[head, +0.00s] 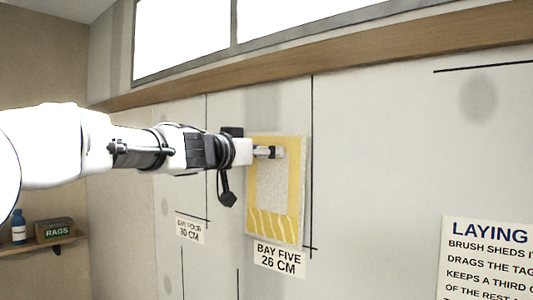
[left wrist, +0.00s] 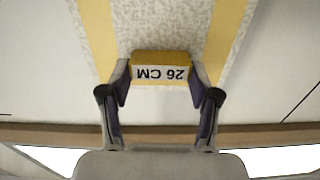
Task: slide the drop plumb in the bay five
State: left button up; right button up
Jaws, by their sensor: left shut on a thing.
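The drop (head: 271,184) is a pale speckled sheet with yellow side bands and a yellow patterned foot. It lies against the wall above the "BAY FIVE 26 CM" label (head: 279,259). Its right edge is close to a black vertical line (head: 311,110), with a narrow gap that looks wider lower down. I cannot tell for sure whether it hangs plumb. My left gripper (head: 278,152) is shut on the tab (left wrist: 160,72) near the drop's top; the tab is marked "26 CM" and appears upside down in the left wrist view. The gripper hides part of the drop's upper left.
The "BAY FOUR 30 CM" label (head: 190,228) is to the left. A notice headed "LAYING" (head: 490,262) is at lower right. A wooden rail (head: 400,45) runs above the bays, under the windows. A shelf (head: 50,243) holds a rags box and a bottle.

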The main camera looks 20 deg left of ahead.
pick_arm(q)
jog(key=shift+s, duration=0.15)
jog(key=shift+w, duration=0.2)
jog(key=shift+c, duration=0.6)
jog(key=shift+s+r+n, duration=0.1)
jog(key=shift+s+n, duration=0.05)
jog(key=shift+n, duration=0.15)
jog(key=shift+a, duration=0.1)
jog(key=shift+w+r, duration=0.1)
jog(key=shift+w, duration=0.2)
jog(key=shift+w+d, duration=0.2)
jog(key=shift+w, duration=0.15)
jog(key=shift+w+d, duration=0.2)
jog(key=shift+w, duration=0.25)
dwell(0.8)
